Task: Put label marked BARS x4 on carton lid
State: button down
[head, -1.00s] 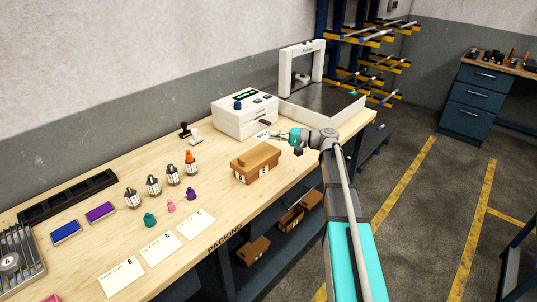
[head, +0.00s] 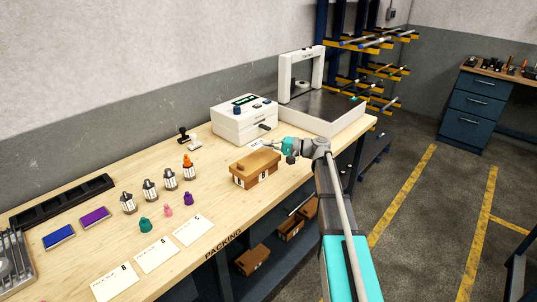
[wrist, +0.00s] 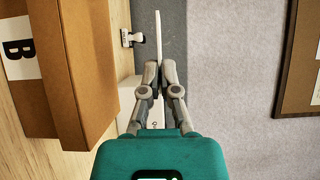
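The brown carton (head: 266,178) stands on the packing bench, its brown lid (head: 254,161) on top. My gripper (head: 275,144) is just behind and above the carton, pointing left. In the wrist view my gripper (wrist: 158,66) is shut on a thin white label (wrist: 158,35), seen nearly edge-on. The label (head: 257,143) is small in the head view; its print cannot be read. It is apart from the lid.
A white printer (head: 243,122) stands behind my gripper, with a white-framed machine (head: 318,112) to its right. A stamp (head: 184,134) is at the back.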

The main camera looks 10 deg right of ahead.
aim_at(267, 159)
jog(key=shift+w+f+b, duration=0.1)
jog(key=shift+f+b, duration=1.35)
jog(key=shift+f, duration=0.25)
jog(key=shift+f+b, duration=0.6)
jog(key=shift+f, duration=0.05)
jog(key=c, duration=1.1)
grip_release()
jog(key=shift+r, duration=0.1)
jog(key=shift+a, duration=0.1)
jog(key=shift+r, duration=0.2)
jog(key=shift+r+p, duration=0.4)
jog(key=shift+p, duration=0.3)
jog(key=v, duration=1.2)
